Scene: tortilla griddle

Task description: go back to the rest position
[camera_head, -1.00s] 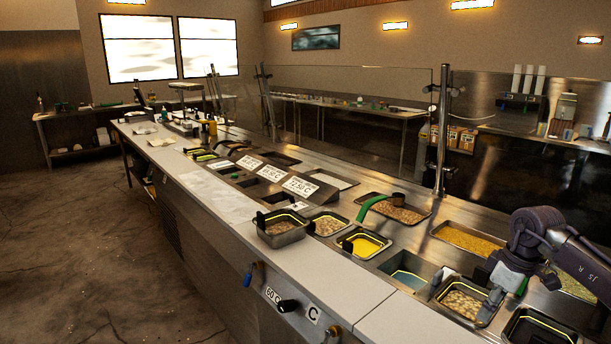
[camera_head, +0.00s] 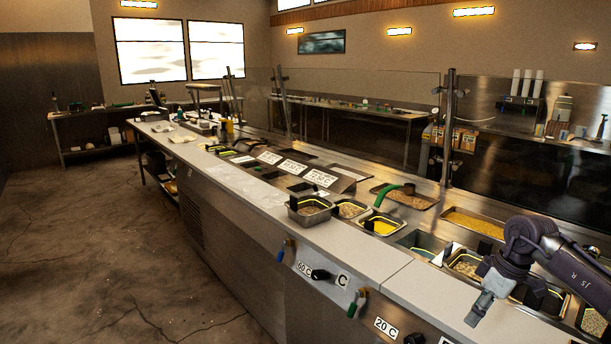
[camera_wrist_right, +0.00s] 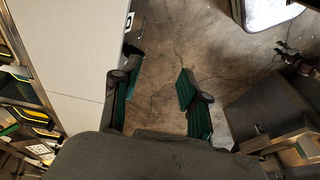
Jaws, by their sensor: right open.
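My right gripper (camera_head: 484,304) is in the head view at the lower right, over the front part of the counter (camera_head: 400,290). In the right wrist view its two green-padded fingers (camera_wrist_right: 158,92) stand apart with nothing between them. Below the fingers there is bare floor (camera_wrist_right: 170,45), and the counter edge lies to their left. My left gripper is in neither view.
A row of metal food pans runs along the counter, among them a yellow-filled pan (camera_head: 380,226) and a pan with a green-handled scoop (camera_head: 388,195). Knobs (camera_head: 320,274) stick out of the counter front. Open floor (camera_head: 110,250) lies to the left.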

